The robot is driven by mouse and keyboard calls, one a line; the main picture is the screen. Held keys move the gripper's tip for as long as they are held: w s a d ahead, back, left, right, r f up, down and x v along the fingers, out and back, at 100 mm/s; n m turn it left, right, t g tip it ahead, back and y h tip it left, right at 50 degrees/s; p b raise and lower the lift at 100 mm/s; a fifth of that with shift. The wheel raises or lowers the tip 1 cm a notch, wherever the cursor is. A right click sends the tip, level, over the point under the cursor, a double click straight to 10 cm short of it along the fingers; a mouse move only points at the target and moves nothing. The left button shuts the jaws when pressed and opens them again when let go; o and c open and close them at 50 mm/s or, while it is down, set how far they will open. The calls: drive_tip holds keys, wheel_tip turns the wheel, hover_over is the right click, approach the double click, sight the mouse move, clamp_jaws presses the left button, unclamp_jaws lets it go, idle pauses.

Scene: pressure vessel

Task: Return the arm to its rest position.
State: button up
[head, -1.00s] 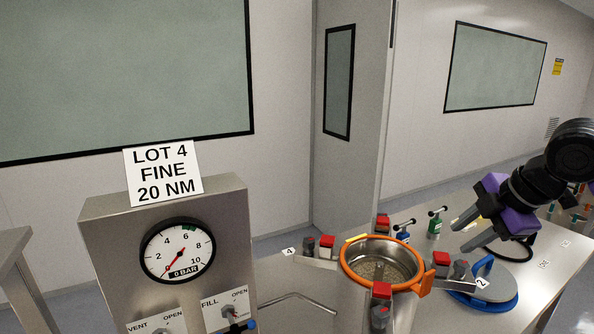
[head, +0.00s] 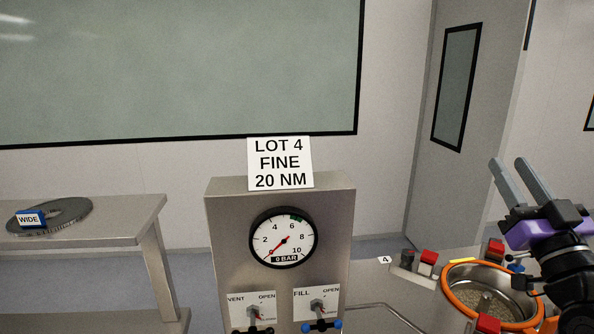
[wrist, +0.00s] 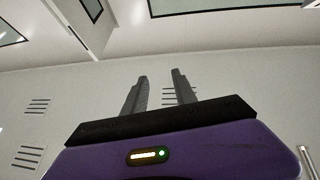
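My gripper (head: 518,170) is at the right of the head view, raised above the open vessel with the orange rim (head: 447,301). Its two grey fingers point up and stand apart with nothing between them. In the wrist view the gripper (wrist: 158,82) also shows its fingers parted and empty, against a pale wall. Part of my dark arm below the purple gripper body hides the right side of the vessel.
A steel panel (head: 225,230) carries a gauge (head: 284,237) near 0 bar, vent and fill valves, and a "LOT 4 FINE 20 NM" sign (head: 280,163). At left, a steel table (head: 120,208) holds a grey ring (head: 70,212) labelled "WIDE". Red-topped clamps (head: 428,257) surround the vessel.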

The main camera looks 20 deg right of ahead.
drive_tip(key=s+a+f+m+g+h, duration=0.1)
drive_tip(key=s+a+f+m+g, duration=0.15)
drive_tip(key=a+f, duration=0.65)
drive_tip(key=s+a+f+m+g+h, duration=0.1)
drive_tip(key=s+a+f+m, duration=0.25)
drive_tip(key=a+f, duration=0.55)
drive_tip(key=s+a+f+n+g+y, duration=0.3)
drive_tip(key=s+a+f+n+y, duration=0.7)
drive_tip(key=s+a+f, duration=0.5)
drive_tip(key=s+f+y, duration=0.2)
drive_tip(key=s, duration=0.1)
drive_tip(key=shift+s+n, duration=0.3)
